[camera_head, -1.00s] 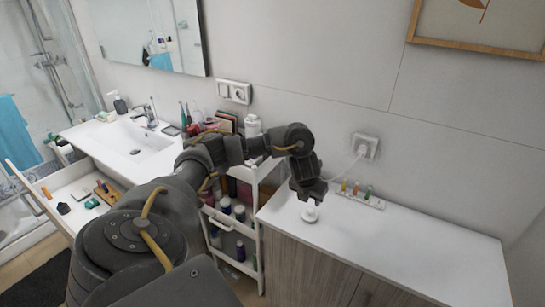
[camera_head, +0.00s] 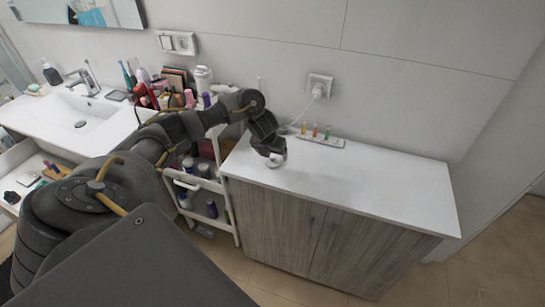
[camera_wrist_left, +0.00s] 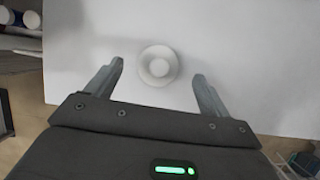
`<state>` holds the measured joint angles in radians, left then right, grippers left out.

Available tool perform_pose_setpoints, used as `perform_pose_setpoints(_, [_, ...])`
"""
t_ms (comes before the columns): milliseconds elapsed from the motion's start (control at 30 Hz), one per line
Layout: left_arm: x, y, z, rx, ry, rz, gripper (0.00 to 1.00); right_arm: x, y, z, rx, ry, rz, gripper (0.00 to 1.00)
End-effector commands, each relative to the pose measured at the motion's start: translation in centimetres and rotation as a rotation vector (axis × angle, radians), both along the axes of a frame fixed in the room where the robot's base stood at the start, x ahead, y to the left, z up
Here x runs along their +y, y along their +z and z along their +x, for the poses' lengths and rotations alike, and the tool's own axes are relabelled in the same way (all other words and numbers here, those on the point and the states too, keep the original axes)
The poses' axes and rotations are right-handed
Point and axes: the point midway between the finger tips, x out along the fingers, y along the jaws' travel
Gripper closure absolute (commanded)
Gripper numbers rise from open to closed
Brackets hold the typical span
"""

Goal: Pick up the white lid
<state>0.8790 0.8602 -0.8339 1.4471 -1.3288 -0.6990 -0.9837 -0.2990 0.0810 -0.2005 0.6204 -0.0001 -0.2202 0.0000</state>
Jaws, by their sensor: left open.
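The white lid (camera_wrist_left: 158,66) is a small round piece with a raised centre on the white countertop (camera_head: 350,185). In the left wrist view it lies between the tips of my left gripper (camera_wrist_left: 158,72), with a gap on each side. The fingers are open and hold nothing. In the head view my left gripper (camera_head: 271,153) points down at the counter's left part, and the lid (camera_head: 275,162) shows only partly beneath it. The height of the fingertips over the counter is hard to tell. My right gripper is not in view.
A narrow white cart (camera_head: 205,184) with bottles and cosmetics stands left of the counter. The counter's right part is clear.

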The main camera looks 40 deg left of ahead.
Motion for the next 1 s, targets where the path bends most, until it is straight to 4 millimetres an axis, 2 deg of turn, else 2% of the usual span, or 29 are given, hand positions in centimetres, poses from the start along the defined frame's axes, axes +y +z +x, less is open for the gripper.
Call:
perform_pose_setpoints(33, [0.2, -0.5, 0.2, 0.005, 0.004, -0.001, 0.19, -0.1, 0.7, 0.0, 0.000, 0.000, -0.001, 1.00])
perform_pose_setpoints(200, [0.4, -2.5, 1.0, 0.001, 0.001, -0.001, 0.19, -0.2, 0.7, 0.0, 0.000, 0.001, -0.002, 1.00])
perform_pose_setpoints(500, [0.5, -2.8, 1.2, -0.001, 0.000, 0.000, 0.20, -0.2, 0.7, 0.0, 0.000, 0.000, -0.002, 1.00])
perform_pose_setpoints(833, [0.5, -2.8, 1.2, -0.001, 0.000, 0.000, 0.64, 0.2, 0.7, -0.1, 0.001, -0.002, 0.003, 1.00])
perform_pose_setpoints(1000, [0.5, -2.8, 1.2, -0.001, 0.000, 0.000, 0.65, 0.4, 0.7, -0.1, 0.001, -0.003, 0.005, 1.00])
